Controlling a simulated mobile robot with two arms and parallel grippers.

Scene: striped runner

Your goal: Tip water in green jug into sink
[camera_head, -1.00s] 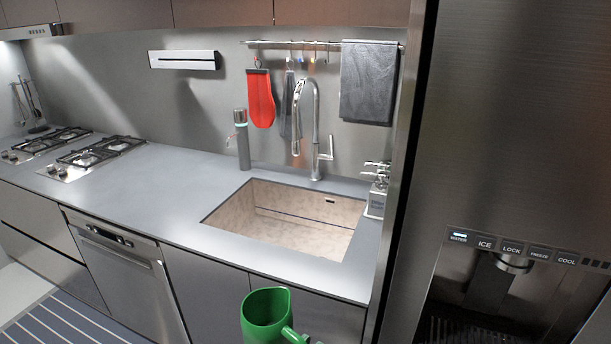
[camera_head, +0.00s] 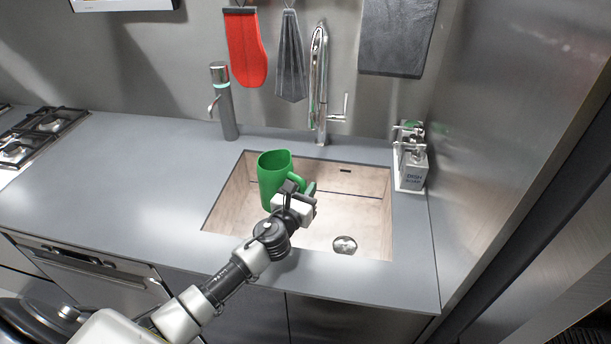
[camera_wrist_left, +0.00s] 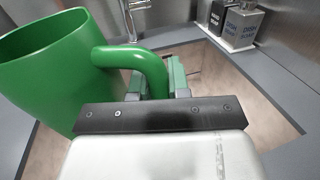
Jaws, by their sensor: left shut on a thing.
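The green jug (camera_head: 270,178) is in front of the sink's left half in the head view, roughly upright, with its open top showing. My left gripper (camera_head: 302,190) is shut on the jug's handle and holds the jug over the sink (camera_head: 345,220). The left wrist view shows the jug (camera_wrist_left: 45,75) large at the left, its handle running to the fingers of my left gripper (camera_wrist_left: 160,85). The water inside cannot be made out. The sink is a beige basin with a round drain at its front right. My right gripper is not in view.
A chrome faucet (camera_head: 318,90) stands behind the sink. A grey dispenser (camera_head: 224,105) is at back left, and soap bottles (camera_head: 413,165) stand at the right edge. A gas hob (camera_head: 35,135) is far left. The counter left of the sink is clear.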

